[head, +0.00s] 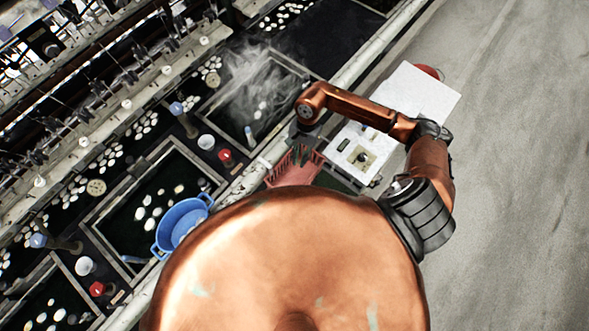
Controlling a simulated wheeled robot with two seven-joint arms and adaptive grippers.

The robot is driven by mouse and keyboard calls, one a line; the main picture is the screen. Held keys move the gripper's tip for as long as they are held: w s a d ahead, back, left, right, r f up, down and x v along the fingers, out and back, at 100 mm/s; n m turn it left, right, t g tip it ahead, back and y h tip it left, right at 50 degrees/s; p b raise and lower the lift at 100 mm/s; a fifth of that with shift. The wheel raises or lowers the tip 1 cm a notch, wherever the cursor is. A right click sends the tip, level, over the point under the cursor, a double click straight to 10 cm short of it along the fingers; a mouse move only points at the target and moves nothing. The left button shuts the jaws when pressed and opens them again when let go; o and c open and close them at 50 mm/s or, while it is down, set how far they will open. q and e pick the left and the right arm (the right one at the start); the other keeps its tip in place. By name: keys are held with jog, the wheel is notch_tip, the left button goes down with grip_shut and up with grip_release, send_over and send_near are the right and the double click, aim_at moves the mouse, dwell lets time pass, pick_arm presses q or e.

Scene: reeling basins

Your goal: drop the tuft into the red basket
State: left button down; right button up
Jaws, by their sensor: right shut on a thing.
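The red basket (280,174) is at the centre, beside the pale edge of the basin bench, partly hidden by my own body below it. My right gripper (299,154) points down over the basket's upper part. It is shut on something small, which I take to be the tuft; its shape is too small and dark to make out. I cannot tell how high the fingers are above the basket. My left gripper is not in this view.
A blue two-handled tub (181,222) sits at the bench edge on the left. Steam rises over a dark basin (262,98) with white cocoons. A white panel with a small device (359,157) lies right of the basket. Grey floor (520,180) is clear at the right.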

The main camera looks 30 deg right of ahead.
jog(key=o, duration=0.7)
jog(key=shift+r, duration=0.1)
jog(key=v, duration=1.2)
